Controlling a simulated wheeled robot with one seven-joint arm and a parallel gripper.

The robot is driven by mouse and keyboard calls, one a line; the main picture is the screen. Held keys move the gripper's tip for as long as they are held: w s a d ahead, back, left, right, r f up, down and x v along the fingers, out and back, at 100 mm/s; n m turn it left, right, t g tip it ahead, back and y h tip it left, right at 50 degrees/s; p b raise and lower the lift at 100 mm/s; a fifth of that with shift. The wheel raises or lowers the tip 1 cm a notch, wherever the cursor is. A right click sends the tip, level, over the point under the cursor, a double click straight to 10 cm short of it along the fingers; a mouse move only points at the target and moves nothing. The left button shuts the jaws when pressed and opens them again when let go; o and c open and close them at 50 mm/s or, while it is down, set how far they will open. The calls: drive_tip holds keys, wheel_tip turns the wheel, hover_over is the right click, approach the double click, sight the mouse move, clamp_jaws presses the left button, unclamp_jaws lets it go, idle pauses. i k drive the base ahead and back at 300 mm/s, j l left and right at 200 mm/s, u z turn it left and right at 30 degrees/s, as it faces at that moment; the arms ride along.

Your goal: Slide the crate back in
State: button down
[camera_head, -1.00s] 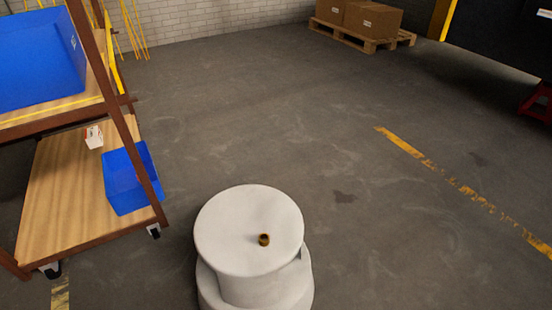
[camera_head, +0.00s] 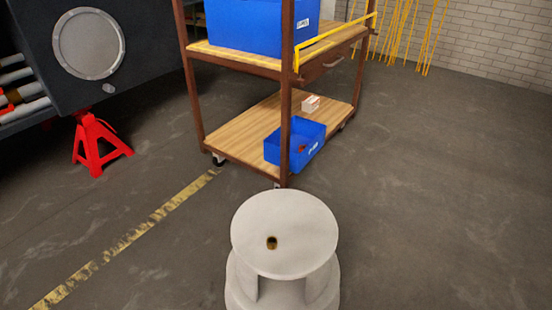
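A small open blue crate (camera_head: 308,144) sits on the lower wooden shelf (camera_head: 245,135) of a brown-framed trolley, at its near right corner. It looks skewed and seems to stick out past the shelf's edge. Something small and reddish shows inside it. A brown upright post stands partly in front of it. A larger blue crate (camera_head: 245,25) stands on the upper shelf, cut off by the top of the picture. My gripper is not in view.
A small white box (camera_head: 311,104) lies on the lower shelf behind the small crate. A red jack stand (camera_head: 98,145) under dark machinery is at left. A worn yellow floor line (camera_head: 150,225) runs towards the trolley. The floor at right is clear.

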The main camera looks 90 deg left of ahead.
sight(312, 133)
drive_tip(key=i+j+u, duration=0.3)
drive_tip(key=u, duration=0.15)
drive_tip(key=i+j+u, duration=0.1)
drive_tip(key=i+u, duration=0.75)
drive_tip(key=i+l+u, duration=0.15)
drive_tip(key=i+u, duration=0.3)
drive_tip(key=i+l+u, duration=0.3)
drive_tip(key=i+u, duration=0.15)
drive_tip(key=i+j+u, duration=0.15)
drive_tip(key=u, duration=0.3)
drive_tip(key=i+u, duration=0.3)
drive_tip(key=u, duration=0.15)
drive_tip(key=i+u, duration=0.25)
drive_tip(key=u, duration=0.25)
drive_tip(key=i+l+u, duration=0.15)
drive_tip(key=u, duration=0.3)
drive_tip(key=i+l+u, duration=0.25)
drive_tip(key=u, duration=0.2)
drive_tip(key=i+l+u, duration=0.3)
drive_tip(key=j, duration=0.1)
